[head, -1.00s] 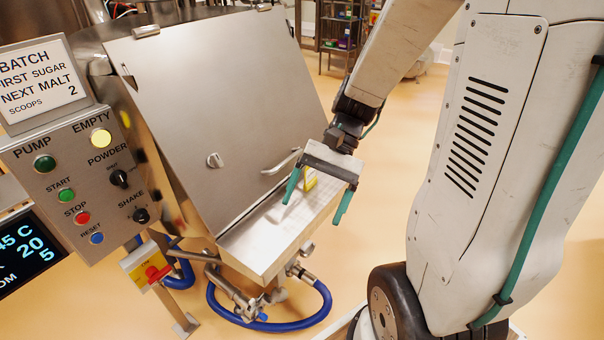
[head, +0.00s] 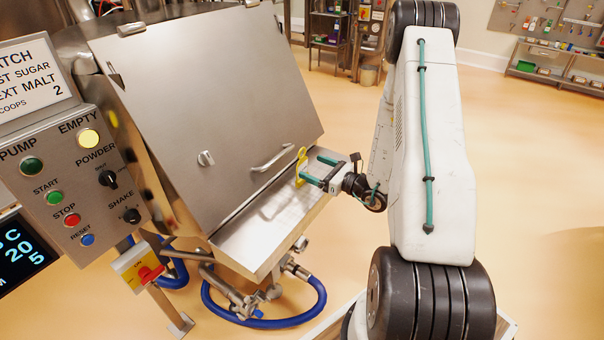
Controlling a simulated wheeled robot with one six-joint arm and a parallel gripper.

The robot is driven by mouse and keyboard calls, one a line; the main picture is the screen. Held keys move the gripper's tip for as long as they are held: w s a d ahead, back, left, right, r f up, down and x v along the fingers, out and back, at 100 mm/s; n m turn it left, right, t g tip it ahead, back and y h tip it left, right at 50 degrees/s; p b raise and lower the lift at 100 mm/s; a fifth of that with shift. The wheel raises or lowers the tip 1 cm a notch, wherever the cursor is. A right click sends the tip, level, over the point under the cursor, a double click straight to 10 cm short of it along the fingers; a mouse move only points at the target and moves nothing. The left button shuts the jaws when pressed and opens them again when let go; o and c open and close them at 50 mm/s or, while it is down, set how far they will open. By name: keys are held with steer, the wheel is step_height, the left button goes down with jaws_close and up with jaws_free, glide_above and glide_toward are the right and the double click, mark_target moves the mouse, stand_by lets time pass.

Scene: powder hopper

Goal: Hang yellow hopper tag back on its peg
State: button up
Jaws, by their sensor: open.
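The yellow hopper tag (head: 301,165) stands upright at the right end of the hopper's steel ledge (head: 262,230), close to the sloping lid. It looks like a thin plate with an opening near its top. My gripper (head: 309,165) comes in level from the right, its two green fingers apart and pointing left at the tag. The fingertips are right beside the tag; I cannot tell whether they touch it or reach around it. The peg cannot be made out, and I cannot tell what holds the tag up.
The hopper lid (head: 200,110) is shut, with a bar handle (head: 272,158) left of the tag. A control panel (head: 75,185) and a red rotary switch (head: 148,273) stand at the left. A blue hose (head: 315,305) loops below the ledge. The floor at the right is open.

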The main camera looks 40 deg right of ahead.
mark_target(303, 161)
steer(key=x, duration=0.7)
steer(key=shift+a, duration=0.1)
steer(key=c, duration=1.1)
steer(key=shift+c, duration=0.2)
steer(key=shift+r, duration=0.25)
